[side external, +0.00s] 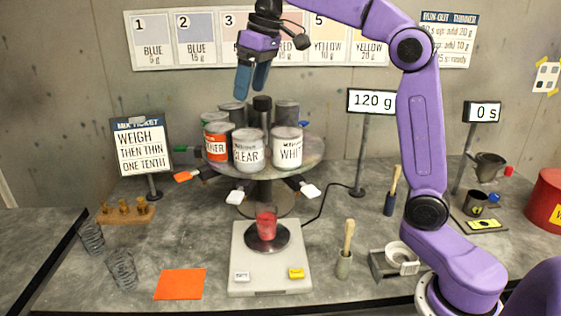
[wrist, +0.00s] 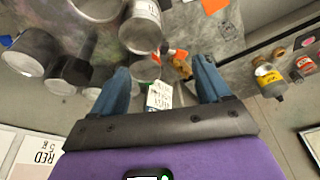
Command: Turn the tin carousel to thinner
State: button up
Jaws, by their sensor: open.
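The tin carousel (side external: 312,163) is a round grey turntable on a pedestal behind the scale. The orange-labelled thinner tin (side external: 215,143) stands at its left side. The clear tin (side external: 249,150) stands at its front, and the white tin (side external: 287,148) at front right. Several grey tins stand behind. Coloured tabs stick out from the rim: an orange tab (side external: 183,177) at left, a white tab (side external: 237,196) at front and another at front right. My gripper (side external: 252,85) is open and empty above the carousel, fingers down. The wrist view shows both blue fingers apart (wrist: 163,80).
A scale (side external: 270,272) with a red cup (side external: 266,227) on it stands in front of the carousel. The mix ticket stand (side external: 142,146) is at left, and the 120 g display (side external: 371,102) at right.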

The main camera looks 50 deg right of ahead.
jog(key=s+a+f+n+g, duration=0.1)
jog(key=s+a+f+n, duration=0.3)
jog(key=s+a+f, duration=0.3)
jog(key=shift+s+f+g, duration=0.4)
jog(key=shift+s+f, duration=1.65)
jog(key=shift+s, duration=1.55)
jog(key=shift+a, duration=0.1)
